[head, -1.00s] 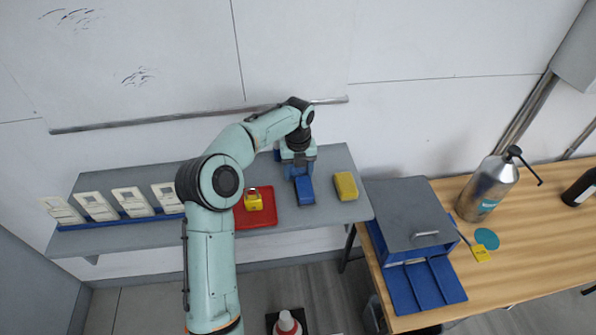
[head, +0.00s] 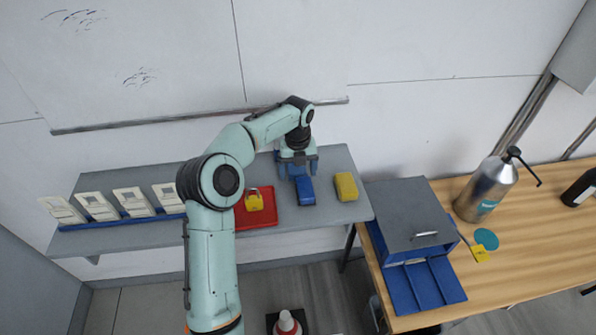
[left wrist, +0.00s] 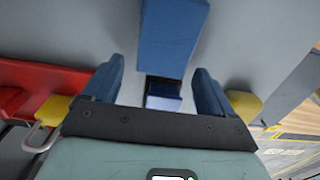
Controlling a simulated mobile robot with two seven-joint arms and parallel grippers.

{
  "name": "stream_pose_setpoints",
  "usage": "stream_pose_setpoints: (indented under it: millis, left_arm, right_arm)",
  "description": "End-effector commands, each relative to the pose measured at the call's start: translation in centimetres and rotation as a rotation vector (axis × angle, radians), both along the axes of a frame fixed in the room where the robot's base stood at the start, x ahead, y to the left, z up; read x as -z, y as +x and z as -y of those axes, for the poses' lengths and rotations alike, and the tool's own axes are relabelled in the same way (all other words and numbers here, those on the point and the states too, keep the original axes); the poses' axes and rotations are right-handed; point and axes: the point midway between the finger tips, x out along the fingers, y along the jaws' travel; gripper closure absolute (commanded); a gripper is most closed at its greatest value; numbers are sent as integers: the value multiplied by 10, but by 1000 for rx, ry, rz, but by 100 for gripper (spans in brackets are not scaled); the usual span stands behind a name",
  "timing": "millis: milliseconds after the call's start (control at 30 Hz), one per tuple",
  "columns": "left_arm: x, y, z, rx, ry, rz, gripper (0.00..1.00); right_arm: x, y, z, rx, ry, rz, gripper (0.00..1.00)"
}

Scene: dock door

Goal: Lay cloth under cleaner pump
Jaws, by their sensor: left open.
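The cleaner pump (head: 486,190) is a silver bottle with a black spout, upright on the wooden table at right. A flat teal disc (head: 487,238) lies in front of it. My left gripper (head: 298,172) is open, low over the shelf at the back end of the blue piece. My right gripper is out of view.
On the shelf (head: 330,211), a yellow block (head: 346,186) lies right of the blue piece. A red tray (head: 258,218) with a yellow padlock (head: 254,200) is left. A grey-lidded blue box (head: 412,212) stands on the table's left. A cone (head: 287,322) stands on the floor.

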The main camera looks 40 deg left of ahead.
Motion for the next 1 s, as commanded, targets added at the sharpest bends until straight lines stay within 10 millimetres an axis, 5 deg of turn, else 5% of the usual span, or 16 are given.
stream_pose_setpoints:
  millis: [300,500,767,1000]
  left_arm:
    - [-74,3,0,0,2,8,14]
    - [-102,2,0,2,3,6,14]
    - [-110,0,5,-120,23,4,8]
    - [-105,-3,17,-673,97,62,8]
  right_arm:
    - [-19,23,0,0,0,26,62]
    - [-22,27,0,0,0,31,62]
    - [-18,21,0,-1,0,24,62]
    - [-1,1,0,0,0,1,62]
